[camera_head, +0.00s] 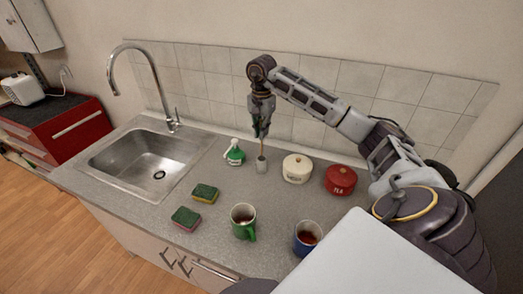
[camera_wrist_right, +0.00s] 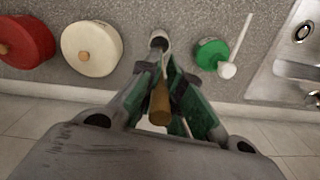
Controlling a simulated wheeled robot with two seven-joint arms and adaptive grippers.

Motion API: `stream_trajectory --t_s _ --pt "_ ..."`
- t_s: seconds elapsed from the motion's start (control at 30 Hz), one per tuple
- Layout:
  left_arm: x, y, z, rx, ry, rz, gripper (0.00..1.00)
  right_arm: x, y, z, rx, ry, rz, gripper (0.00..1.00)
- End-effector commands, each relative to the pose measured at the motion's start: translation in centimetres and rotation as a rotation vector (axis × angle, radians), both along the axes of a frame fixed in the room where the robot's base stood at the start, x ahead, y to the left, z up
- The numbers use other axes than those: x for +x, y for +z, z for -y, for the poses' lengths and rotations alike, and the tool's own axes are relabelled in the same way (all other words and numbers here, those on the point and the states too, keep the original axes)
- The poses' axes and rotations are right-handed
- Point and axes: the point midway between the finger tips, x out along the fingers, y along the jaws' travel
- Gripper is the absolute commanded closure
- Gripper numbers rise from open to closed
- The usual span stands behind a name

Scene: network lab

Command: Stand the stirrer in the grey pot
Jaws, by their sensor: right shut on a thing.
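My right gripper (camera_head: 261,136) is shut on the stirrer (camera_head: 261,151) and points down over the back of the counter. The right wrist view shows the stirrer's brown end (camera_wrist_right: 159,104) between the green fingers (camera_wrist_right: 163,88). The small grey pot (camera_head: 262,167) stands upright on the counter directly below the gripper. In the right wrist view the pot's dark opening (camera_wrist_right: 159,42) lines up with the far end of the stirrer. The stirrer's lower end is at the pot's mouth; I cannot tell how deep it reaches. My left gripper is not in view.
A green bottle with a white nozzle (camera_head: 235,155) stands close left of the pot; a cream canister (camera_head: 297,168) and red tea canister (camera_head: 340,180) stand right. Two sponges (camera_head: 205,193), a green mug (camera_head: 243,222) and a blue mug (camera_head: 307,238) are nearer. The sink (camera_head: 120,140) is left.

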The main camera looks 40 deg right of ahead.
Motion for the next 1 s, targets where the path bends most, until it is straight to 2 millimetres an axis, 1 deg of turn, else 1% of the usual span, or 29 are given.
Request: stream_trajectory --t_s 0.2,0.4,0.5,0.87,1.0 --pt "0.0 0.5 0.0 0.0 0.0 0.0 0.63 0.0 -2.5 0.0 0.0 0.0 -0.002 1.0" --pt "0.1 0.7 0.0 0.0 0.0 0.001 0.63 0.0 -4.1 0.0 0.0 0.0 0.0 1.0" --pt "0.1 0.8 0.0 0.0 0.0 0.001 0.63 0.0 -4.4 0.0 0.0 0.0 0.0 1.0" --pt "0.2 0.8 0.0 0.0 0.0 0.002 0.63 0.0 -4.6 0.0 0.0 0.0 0.0 1.0" --pt "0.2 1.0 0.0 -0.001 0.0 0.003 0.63 0.0 -5.3 0.0 0.001 0.0 -0.001 1.0"
